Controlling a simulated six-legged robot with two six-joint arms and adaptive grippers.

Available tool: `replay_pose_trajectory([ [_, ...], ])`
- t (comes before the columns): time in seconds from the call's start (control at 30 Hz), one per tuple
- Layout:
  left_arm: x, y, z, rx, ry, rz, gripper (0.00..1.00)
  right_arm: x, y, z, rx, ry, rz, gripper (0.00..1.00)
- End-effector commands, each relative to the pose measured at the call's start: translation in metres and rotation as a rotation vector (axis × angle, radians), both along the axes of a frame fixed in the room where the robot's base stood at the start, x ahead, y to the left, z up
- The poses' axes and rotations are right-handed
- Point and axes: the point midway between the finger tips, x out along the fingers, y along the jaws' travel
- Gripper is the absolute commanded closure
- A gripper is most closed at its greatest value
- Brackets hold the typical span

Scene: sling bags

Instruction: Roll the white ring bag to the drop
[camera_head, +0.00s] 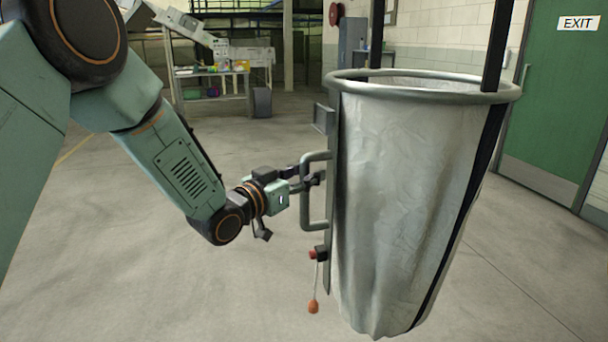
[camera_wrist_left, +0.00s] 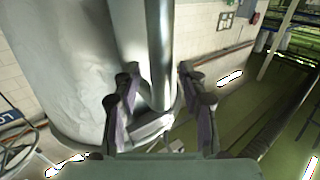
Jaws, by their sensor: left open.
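The white ring bag (camera_head: 405,190) hangs at the right of the head view, with a grey metal ring (camera_head: 425,93) around its open top. A grey upright plate on its left side carries a D-shaped handle (camera_head: 304,207). My left gripper (camera_head: 313,181) is at the upper part of this handle. In the left wrist view the open fingers (camera_wrist_left: 160,92) stand either side of a grey upright bar (camera_wrist_left: 160,45), with gaps visible; contact cannot be told. The white bag (camera_wrist_left: 60,70) fills the left of that view. My right gripper is not in view.
A red piece with a cord and orange-red pull (camera_head: 313,307) hangs below the handle. Dark straps (camera_head: 497,45) rise from the ring. A green door (camera_head: 558,110) stands at the right and a shelf trolley (camera_head: 215,80) at the back left. The concrete floor between is clear.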

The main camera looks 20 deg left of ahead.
Motion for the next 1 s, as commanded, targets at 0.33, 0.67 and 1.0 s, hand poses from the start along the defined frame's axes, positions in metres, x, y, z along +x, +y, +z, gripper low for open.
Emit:
replay_pose_trajectory([
  [0.33, 0.0011, 0.0004, -0.0005, 0.0, 0.001, 0.001, 0.81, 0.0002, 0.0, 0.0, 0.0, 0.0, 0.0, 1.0],
  [0.67, 0.0011, 0.0005, 0.0002, 0.0, -0.001, 0.001, 1.0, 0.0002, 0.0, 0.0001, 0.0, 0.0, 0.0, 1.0],
  [1.0, 0.0013, 0.0008, 0.0013, -0.002, -0.004, 0.001, 1.0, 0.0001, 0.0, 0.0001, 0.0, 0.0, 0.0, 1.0],
])
